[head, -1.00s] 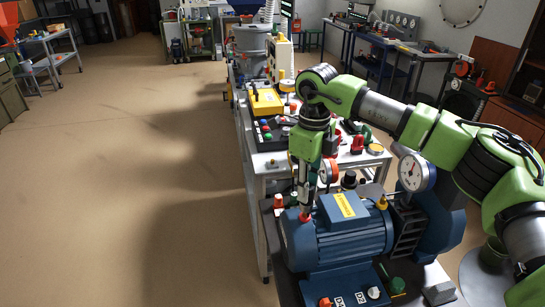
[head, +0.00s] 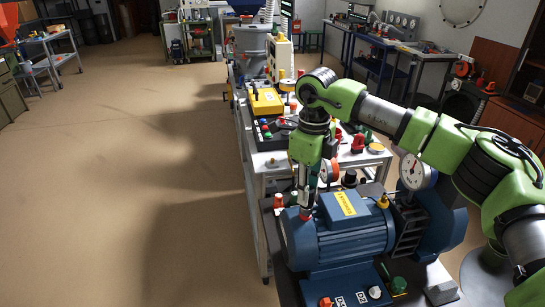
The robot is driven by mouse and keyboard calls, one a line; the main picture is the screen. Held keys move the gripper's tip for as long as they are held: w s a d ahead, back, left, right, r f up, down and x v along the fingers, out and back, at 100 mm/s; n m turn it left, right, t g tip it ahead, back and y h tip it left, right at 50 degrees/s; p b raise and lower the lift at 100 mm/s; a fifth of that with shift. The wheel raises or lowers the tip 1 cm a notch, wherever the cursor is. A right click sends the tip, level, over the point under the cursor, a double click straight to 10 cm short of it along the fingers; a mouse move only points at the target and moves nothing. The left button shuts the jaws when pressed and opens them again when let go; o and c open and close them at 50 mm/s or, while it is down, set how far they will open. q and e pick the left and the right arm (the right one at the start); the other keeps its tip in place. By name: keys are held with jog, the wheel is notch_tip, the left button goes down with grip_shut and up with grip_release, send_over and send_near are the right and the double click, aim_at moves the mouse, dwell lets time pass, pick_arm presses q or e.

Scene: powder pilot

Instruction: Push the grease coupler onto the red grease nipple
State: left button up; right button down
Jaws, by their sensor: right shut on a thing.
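The blue motor (head: 350,240) with a yellow label (head: 345,204) stands on the near bench. My right gripper (head: 309,188) points down over the motor's left end, shut on the slim grease coupler (head: 306,206). The coupler's lower end is at the red grease nipple (head: 305,215) on top of the motor. Only a little red shows there, and I cannot tell whether the coupler is seated on it or just touching. A yellow cap (head: 383,201) sits on the motor's right end. My left gripper is not in view.
A dial gauge (head: 415,172) stands behind the motor at the right. A red-orange part (head: 278,201) is at its left. Green (head: 398,285) and white (head: 375,292) knobs are in front. A yellow box (head: 266,101) is farther back. The floor at left is clear.

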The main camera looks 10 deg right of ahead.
jog(key=shift+f+b, duration=0.35)
jog(key=shift+f, duration=0.2)
jog(key=c, duration=1.7)
grip_release()
jog(key=shift+c, duration=1.3)
jog(key=shift+r, duration=0.1)
jog(key=shift+r+p, duration=2.15)
jog(key=shift+r, duration=1.3)
jog(key=shift+f, duration=0.1)
